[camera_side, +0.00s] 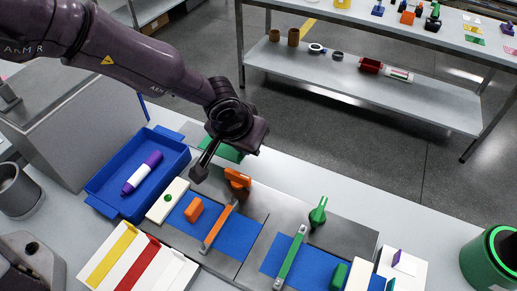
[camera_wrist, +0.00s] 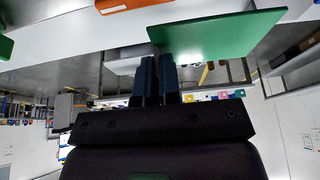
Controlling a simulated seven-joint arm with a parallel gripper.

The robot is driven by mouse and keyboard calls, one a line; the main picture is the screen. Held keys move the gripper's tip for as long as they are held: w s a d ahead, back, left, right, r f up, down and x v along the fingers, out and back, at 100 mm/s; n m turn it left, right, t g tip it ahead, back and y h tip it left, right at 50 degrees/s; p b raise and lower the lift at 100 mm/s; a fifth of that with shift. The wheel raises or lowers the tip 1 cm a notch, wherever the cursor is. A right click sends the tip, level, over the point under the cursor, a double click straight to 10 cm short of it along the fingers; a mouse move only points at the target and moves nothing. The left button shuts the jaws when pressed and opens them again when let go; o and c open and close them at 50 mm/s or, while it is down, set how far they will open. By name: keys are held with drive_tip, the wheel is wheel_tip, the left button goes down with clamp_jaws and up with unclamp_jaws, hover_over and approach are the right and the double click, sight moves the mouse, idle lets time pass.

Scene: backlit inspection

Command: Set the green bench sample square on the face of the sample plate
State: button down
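The green bench sample, a flat green sheet (camera_wrist: 222,34), spans the upper right of the wrist view and reaches past the bench edge. Its near left edge meets the tips of my gripper (camera_wrist: 159,62). The dark fingers stand close together and appear shut on it; the contact itself is hidden. In the side view, part of the green sheet (camera_side: 230,153) shows below and behind my wrist, above the bench's back edge. Which surface is the sample plate is not clear; two grey plates with blue faces (camera_side: 237,237) (camera_side: 309,265) lie on the bench.
An orange bar (camera_side: 219,228) and a green bar (camera_side: 290,257) with upright clamps cross these plates. An orange block (camera_side: 194,209) and a green block (camera_side: 339,274) stand there. A blue tray (camera_side: 108,179) holds a purple-and-white marker. A green-rimmed container (camera_side: 488,262) stands right.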

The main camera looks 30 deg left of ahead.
drive_tip(key=s+a+r, duration=0.5)
drive_tip(key=s+r, duration=0.1)
drive_tip(key=s, duration=0.3)
wheel_tip(320, 180, up, 21)
drive_tip(key=w+a+n+g+y, duration=0.25)
drive_tip(key=a+n, duration=0.65)
drive_tip(key=a, duration=0.9)
drive_tip(key=w+a+n+g+y, duration=0.2)
drive_tip(key=w+a+n, duration=0.2)
drive_tip(key=a+n, duration=0.9)
drive_tip(key=a+f+m, duration=0.4)
drive_tip(key=f, duration=0.1)
drive_tip(key=shift+w, duration=0.15)
drive_tip(key=shift+f, duration=0.2)
drive_tip(key=shift+f, duration=2.8)
drive_tip(key=shift+f, duration=0.15)
